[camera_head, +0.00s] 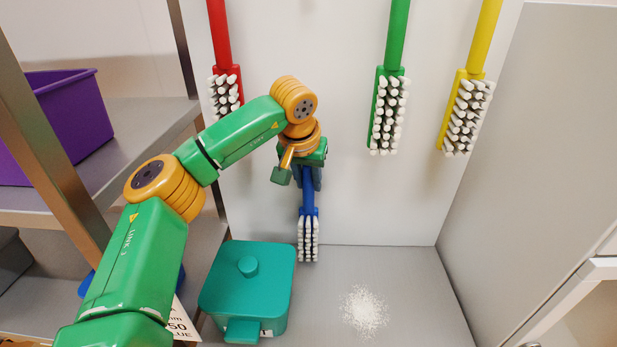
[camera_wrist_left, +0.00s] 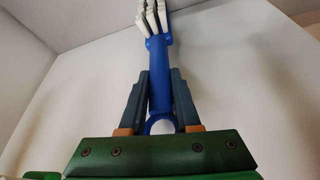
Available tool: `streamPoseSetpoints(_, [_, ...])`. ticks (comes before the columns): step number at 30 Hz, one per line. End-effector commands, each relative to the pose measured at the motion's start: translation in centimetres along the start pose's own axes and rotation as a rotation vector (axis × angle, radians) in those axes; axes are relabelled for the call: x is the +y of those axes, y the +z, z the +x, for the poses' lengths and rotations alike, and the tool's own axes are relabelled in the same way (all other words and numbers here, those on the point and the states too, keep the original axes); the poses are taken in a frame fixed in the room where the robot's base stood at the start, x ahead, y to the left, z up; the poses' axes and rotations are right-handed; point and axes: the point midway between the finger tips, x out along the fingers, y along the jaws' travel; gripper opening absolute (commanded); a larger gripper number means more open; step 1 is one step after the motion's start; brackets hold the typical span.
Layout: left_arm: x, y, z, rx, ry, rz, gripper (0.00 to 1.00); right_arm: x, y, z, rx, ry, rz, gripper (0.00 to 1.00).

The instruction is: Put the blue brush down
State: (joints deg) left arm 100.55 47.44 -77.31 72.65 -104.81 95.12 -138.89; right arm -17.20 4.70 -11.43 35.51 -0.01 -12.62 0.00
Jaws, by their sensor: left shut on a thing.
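The blue brush (camera_head: 308,232) hangs from my left gripper (camera_head: 311,178) in the head view, upright with its white bristles pointing down. Its bristle end is close above the grey surface near the back wall; I cannot tell if it touches. In the left wrist view, my left gripper (camera_wrist_left: 160,108) is shut on the blue handle (camera_wrist_left: 158,75), with one finger on each side. The bristles (camera_wrist_left: 152,17) show at the top of that view. My right gripper is not in view.
A teal lidded box (camera_head: 247,283) stands left of the brush. White powder (camera_head: 364,311) lies on the grey surface (camera_head: 415,275) to the right. Red (camera_head: 226,85), green (camera_head: 388,105) and yellow (camera_head: 466,110) brushes hang on the back wall. A purple bin (camera_head: 70,120) sits on the left shelf.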

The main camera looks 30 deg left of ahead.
Motion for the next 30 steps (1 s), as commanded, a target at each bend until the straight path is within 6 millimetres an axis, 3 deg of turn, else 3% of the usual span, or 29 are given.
streamPoseSetpoints(10, [0.0, 0.2, 0.5, 0.000, 0.001, -0.001, 0.00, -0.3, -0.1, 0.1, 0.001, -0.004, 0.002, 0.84])
streamPoseSetpoints(11, [0.0, 0.2, 0.5, 0.000, 0.000, -0.001, 0.34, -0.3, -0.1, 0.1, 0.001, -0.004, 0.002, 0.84])
streamPoseSetpoints(14, [0.0, 0.2, 0.4, 0.000, 0.000, -0.001, 0.61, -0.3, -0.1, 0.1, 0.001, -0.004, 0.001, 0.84])
streamPoseSetpoints(25, [0.1, 0.0, -0.4, 0.004, 0.002, -0.001, 0.61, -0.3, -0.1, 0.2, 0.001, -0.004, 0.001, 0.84])
streamPoseSetpoints(30, [0.1, 0.1, -4.8, 0.006, 0.003, -0.001, 0.61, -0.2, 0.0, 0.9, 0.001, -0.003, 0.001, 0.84])
